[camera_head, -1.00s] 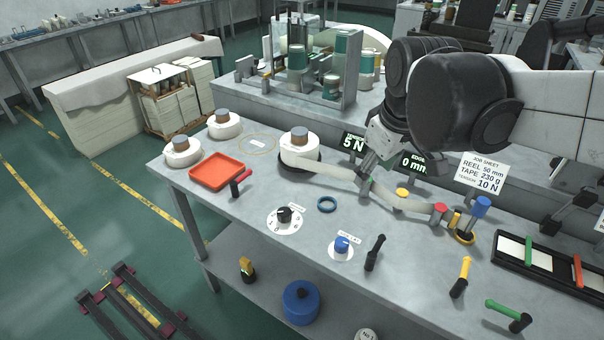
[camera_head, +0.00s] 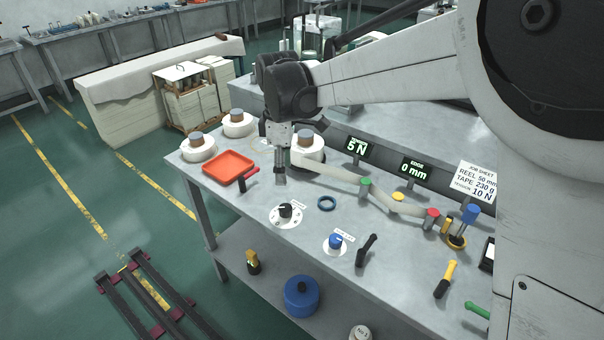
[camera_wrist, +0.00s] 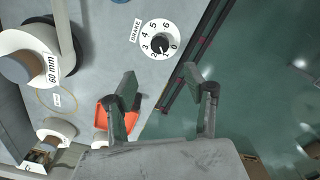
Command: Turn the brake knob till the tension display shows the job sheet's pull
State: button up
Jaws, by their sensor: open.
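The brake knob (camera_head: 285,210) is a small black knob on a white round dial near the table's front edge. In the wrist view the knob (camera_wrist: 158,46) sits on a dial marked BRAKE with numbers from 0 to 6; its pointer seems to face between 1 and 2. The tension display (camera_head: 357,147) reads 5 N. The job sheet (camera_head: 474,183) gives tension 10 N, reel 50 mm and tape 230 g. My gripper (camera_head: 280,180) is open and empty, behind and above the knob, apart from it. Its two fingers (camera_wrist: 165,85) are spread in the wrist view.
A blue knob (camera_head: 335,242) and a black lever (camera_head: 366,250) stand right of the brake knob. The edge display (camera_head: 414,170) reads 0 mm.

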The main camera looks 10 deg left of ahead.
aim_at(285, 207)
notch_tip(285, 207, down, 14)
jog(key=shift+r+b, duration=0.1)
jog(key=shift+b, duration=0.25)
jog(key=shift+c, duration=0.5)
jog(key=c, duration=1)
jog(key=shift+c, duration=0.2)
jog(key=m+b, duration=0.2)
jog(key=m, duration=0.2)
jog(key=m+b, duration=0.1)
jog(key=m, duration=0.4)
jog(key=shift+b, duration=0.35)
